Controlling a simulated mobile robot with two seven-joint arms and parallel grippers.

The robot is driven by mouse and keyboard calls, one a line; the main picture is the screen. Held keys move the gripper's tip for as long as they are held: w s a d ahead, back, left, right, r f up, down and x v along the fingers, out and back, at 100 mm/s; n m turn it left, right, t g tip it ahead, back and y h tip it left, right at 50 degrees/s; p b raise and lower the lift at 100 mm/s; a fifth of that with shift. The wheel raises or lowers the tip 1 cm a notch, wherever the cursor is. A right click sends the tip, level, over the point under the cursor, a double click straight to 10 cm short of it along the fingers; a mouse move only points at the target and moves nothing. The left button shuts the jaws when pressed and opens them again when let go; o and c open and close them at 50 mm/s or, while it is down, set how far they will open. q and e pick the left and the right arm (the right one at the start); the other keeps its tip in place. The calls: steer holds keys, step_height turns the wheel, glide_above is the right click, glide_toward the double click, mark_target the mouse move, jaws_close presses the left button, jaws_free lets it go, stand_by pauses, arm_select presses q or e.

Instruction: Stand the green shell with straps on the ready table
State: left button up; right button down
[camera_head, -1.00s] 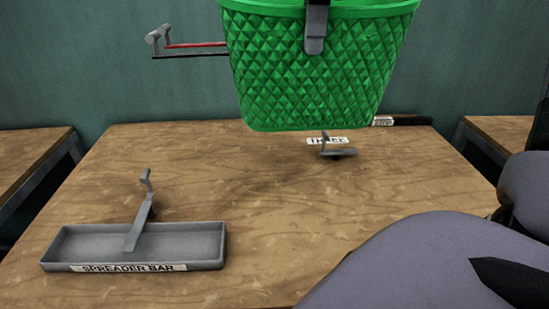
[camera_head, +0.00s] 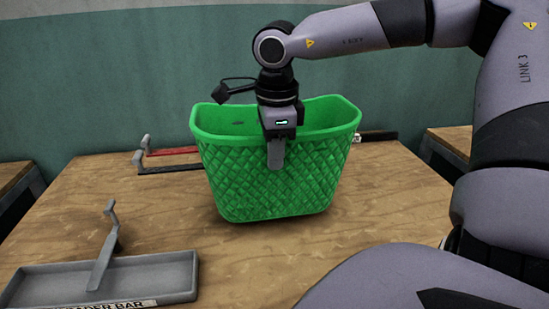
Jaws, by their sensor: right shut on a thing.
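The green shell (camera_head: 265,180), a quilted open-topped basket shape, stands upright at the middle of the table (camera_head: 385,215). Its base is at or very close to the wooden top; I cannot tell whether it bears weight there. My right gripper (camera_head: 276,155) comes from above and is shut on the near rim of the shell, one finger showing outside the wall. A red strap (camera_head: 172,152) and a black strap (camera_head: 170,168) with grey ends stick out behind the shell at left; their other ends are hidden. My left gripper is out of view.
A grey tray (camera_head: 172,283) labelled SPREADER BAR lies at front left, with a grey hooked bar (camera_head: 104,248) over it. A dark bar with a label (camera_head: 378,136) is at the back edge. Other tables stand at left (camera_head: 15,180) and right (camera_head: 450,140). Table front right is bare.

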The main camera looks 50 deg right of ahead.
steer(key=shift+f, duration=1.05)
steer(key=c, duration=1.2)
jaws_free()
steer(key=shift+f, duration=0.1)
step_height(320, 180, up, 12)
steer(key=s, duration=0.1)
steer(key=shift+a+p, duration=0.3)
steer(key=shift+a, duration=0.15)
